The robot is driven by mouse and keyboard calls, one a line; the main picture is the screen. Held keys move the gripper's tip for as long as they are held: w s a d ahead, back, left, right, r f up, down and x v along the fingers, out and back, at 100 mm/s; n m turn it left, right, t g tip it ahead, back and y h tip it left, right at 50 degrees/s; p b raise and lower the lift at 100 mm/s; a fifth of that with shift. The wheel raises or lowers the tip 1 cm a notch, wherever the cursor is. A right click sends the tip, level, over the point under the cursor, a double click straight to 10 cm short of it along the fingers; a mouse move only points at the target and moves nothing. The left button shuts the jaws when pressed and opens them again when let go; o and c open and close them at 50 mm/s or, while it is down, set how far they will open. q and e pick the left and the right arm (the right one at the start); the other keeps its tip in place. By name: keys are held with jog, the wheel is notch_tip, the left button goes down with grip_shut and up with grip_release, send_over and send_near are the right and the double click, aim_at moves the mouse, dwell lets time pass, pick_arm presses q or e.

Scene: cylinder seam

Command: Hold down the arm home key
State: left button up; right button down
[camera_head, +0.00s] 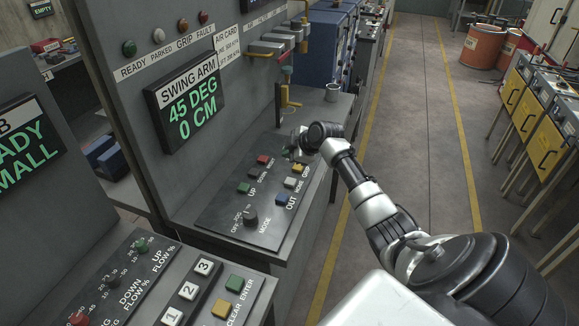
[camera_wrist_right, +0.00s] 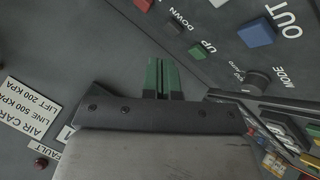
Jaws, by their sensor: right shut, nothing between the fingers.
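The swing arm panel (camera_head: 228,212) is a dark sloped plate with coloured keys. The white home key (camera_head: 290,182) sits between the blue OUT key (camera_head: 282,199) and the yellow key (camera_head: 298,168). A white key, seemingly the same one, shows at the top edge of the right wrist view (camera_wrist_right: 218,3). My right gripper (camera_head: 291,153) is over the panel's far end, beyond the home key and apart from it. Its green fingertips (camera_wrist_right: 162,72) are together and empty. The display (camera_head: 188,104) reads 45 DEG, 0 CM. My left gripper is not in view.
A red key (camera_head: 264,159), a green UP key (camera_head: 243,187) and a black MODE knob (camera_head: 250,216) share the panel. Taps (camera_head: 286,97) and a metal cup (camera_head: 332,92) stand beyond it. Another keypad (camera_head: 192,291) is in front. The aisle floor (camera_head: 412,110) is clear.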

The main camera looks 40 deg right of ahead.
aim_at(290, 182)
notch_tip(290, 182, down, 3)
jog(key=shift+s+r+b, duration=0.15)
jog(key=shift+r+b, duration=0.05)
jog(key=shift+b, duration=0.55)
pick_arm(q)
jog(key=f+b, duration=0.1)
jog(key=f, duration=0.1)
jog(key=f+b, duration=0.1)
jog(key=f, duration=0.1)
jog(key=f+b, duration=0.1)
jog(key=b, duration=0.1)
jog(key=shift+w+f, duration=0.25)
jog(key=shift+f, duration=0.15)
pick_arm(e)
notch_tip(290, 182, down, 5)
jog(key=shift+f, duration=0.1)
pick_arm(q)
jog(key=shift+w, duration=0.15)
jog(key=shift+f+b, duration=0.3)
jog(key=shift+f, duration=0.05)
pick_arm(e)
jog(key=shift+f, duration=0.35)
